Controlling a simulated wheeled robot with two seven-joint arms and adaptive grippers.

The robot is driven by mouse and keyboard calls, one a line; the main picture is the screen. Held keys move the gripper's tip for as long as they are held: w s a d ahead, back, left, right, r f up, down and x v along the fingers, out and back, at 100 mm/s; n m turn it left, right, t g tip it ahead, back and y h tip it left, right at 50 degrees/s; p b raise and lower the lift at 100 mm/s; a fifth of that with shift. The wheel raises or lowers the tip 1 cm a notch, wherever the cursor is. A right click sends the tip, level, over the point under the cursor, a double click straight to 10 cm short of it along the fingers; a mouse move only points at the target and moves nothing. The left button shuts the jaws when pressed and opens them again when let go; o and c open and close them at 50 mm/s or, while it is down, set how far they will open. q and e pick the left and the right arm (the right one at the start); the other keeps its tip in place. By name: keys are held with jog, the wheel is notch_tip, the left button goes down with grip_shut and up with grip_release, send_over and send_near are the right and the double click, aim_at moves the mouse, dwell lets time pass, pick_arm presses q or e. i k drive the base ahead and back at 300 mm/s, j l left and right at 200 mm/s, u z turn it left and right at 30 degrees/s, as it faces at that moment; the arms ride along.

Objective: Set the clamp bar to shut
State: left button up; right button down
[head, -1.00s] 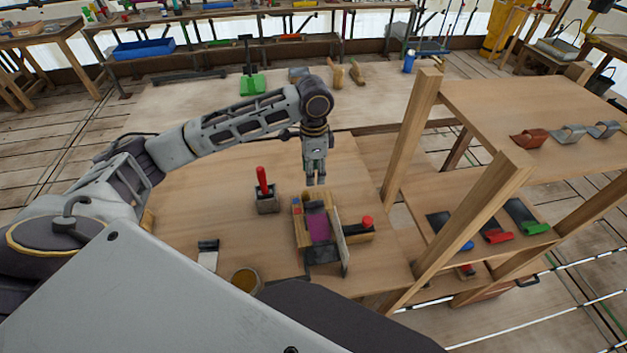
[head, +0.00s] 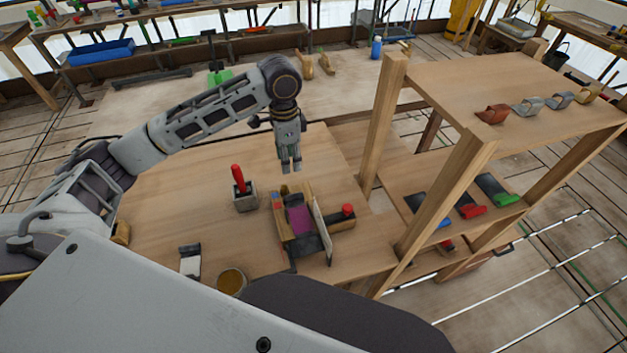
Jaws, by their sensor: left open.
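A wooden fixture (head: 288,246) stands on the workbench, with a purple piece (head: 299,219) in its middle. A thin pale plate (head: 322,230) stands upright along the purple piece's right side. A block with a red knob (head: 347,210) adjoins the fixture at the right. I cannot tell for certain which part is the clamp bar. My left gripper (head: 291,168) points down above and just behind the fixture, open and empty, apart from it. My right gripper is not in view.
A red-handled tool (head: 238,178) stands in a grey block (head: 245,201) left of the fixture. A round tin (head: 232,281) is nearer me. A wooden shelf post (head: 384,118) rises at the right. The bench left of the grey block is clear.

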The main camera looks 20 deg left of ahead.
aim_at(347, 206)
jog(key=k+l, duration=0.5)
jog(key=k, duration=0.15)
jog(key=k+l, duration=0.45)
jog(key=k, duration=0.2)
